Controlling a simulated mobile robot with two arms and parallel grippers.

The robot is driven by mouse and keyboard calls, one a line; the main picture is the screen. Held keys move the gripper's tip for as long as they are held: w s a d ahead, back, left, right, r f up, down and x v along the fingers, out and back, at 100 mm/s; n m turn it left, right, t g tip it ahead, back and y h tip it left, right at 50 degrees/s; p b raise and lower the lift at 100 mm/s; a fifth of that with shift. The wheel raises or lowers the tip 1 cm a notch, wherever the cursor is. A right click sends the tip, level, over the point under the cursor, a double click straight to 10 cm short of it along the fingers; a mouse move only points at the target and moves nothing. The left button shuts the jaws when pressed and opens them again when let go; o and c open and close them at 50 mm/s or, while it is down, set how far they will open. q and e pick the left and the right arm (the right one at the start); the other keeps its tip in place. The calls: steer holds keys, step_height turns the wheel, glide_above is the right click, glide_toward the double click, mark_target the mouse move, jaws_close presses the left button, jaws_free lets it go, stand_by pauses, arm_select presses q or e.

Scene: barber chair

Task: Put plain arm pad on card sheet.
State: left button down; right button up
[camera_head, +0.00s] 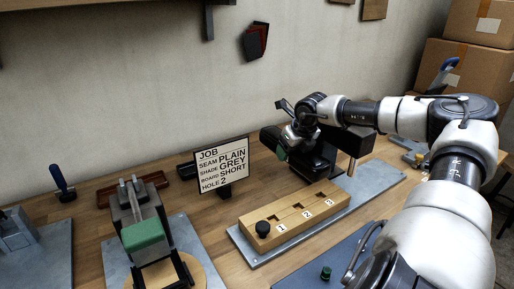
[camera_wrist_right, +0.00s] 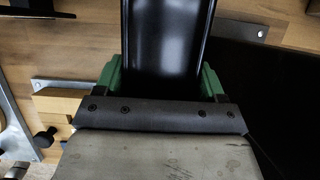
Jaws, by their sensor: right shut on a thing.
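My right gripper (camera_head: 290,143) reaches in from the right to a black stand (camera_head: 318,165) behind the numbered block. In the wrist view its green fingertips (camera_wrist_right: 160,82) lie on both sides of a smooth, glossy black thing (camera_wrist_right: 165,40), and they are shut on it. No seam shows on its visible face; I cannot tell for sure whether it is the plain arm pad. Its far end is out of the wrist view. I cannot pick out the card sheet with certainty. My left gripper is not in view.
A job sign (camera_head: 221,165) reads plain, grey, short, hole 2. A wooden block (camera_head: 295,214) with numbered holes and a black knob lies on a grey plate. A clamp stand with a green block (camera_head: 143,235) is at the left. Boxes (camera_head: 470,68) stand back right.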

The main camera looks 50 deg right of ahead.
steer(key=p, duration=0.3)
glide_above(266, 170)
steer(key=s, duration=0.1)
step_height(266, 170, down, 6)
steer(key=shift+s+a+r, duration=0.1)
step_height(266, 170, down, 4)
steer(key=shift+f, duration=0.1)
steer(key=o, duration=1.2)
